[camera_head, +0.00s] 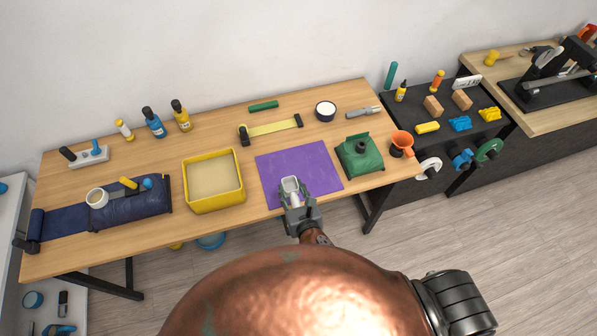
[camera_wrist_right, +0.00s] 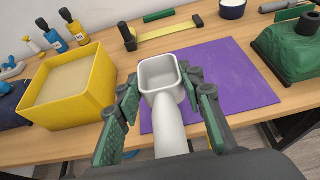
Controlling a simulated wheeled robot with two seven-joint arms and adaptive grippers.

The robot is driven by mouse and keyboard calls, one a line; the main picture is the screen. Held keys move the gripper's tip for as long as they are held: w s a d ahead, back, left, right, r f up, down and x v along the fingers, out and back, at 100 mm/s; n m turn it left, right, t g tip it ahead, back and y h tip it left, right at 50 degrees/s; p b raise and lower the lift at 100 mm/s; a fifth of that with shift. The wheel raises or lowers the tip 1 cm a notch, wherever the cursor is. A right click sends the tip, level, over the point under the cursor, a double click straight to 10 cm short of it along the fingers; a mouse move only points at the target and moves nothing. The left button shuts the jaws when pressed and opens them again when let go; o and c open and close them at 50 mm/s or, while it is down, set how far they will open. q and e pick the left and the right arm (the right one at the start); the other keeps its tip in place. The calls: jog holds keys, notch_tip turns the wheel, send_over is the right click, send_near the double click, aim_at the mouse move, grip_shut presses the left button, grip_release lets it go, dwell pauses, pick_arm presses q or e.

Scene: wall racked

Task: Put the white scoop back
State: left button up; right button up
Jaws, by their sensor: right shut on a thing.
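The white scoop (camera_head: 290,186) is held in my right gripper (camera_head: 299,205), over the near part of the purple mat on the wooden table. In the right wrist view the scoop (camera_wrist_right: 161,80) has a square open bowl facing up, which looks empty. Its handle runs back between the green-padded fingers of my right gripper (camera_wrist_right: 161,118), which are closed around it. The purple mat (camera_head: 315,165) lies beneath and beyond the scoop. My left gripper is not in view.
A yellow bin (camera_head: 214,205) with pale contents stands left of the scoop. A green block-like device (camera_head: 372,168) is to the right. A blue roll mat (camera_head: 140,208) with a white cup (camera_head: 97,198) lies far left.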

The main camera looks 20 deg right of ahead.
jog(key=shift+w+a, duration=0.25)
jog(key=shift+a, duration=0.25)
jog(key=shift+w+d+f, duration=0.3)
jog(key=shift+w+d, duration=0.05)
jog(key=shift+w, duration=0.1)
jog(key=w+d+f, duration=0.2)
jog(key=w, duration=0.1)
jog(key=w+d+f+b, duration=0.1)
jog(key=w+d+f, duration=0.1)
jog(key=w+f, duration=0.1)
jog(key=w+d+f, duration=0.2)
jog(key=w+f, duration=0.1)
jog(key=w, duration=0.1)
jog(key=shift+w+d+f, duration=0.15)
jog(key=shift+w+f, duration=0.05)
jog(key=shift+f, duration=0.05)
jog(key=shift+w+d+f, duration=0.1)
jog(key=shift+w+f, duration=0.05)
jog(key=shift+f, duration=0.15)
notch_tip(320, 180, down, 2)
jog(key=shift+w+d+f+b, duration=0.1)
jog(key=shift+w+f+b, duration=0.05)
jog(key=shift+f+b, duration=0.15)
jog(key=shift+p, duration=0.3)
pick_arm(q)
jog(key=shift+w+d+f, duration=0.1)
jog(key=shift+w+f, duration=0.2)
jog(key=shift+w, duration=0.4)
pick_arm(e)
jog(key=shift+f, duration=0.2)
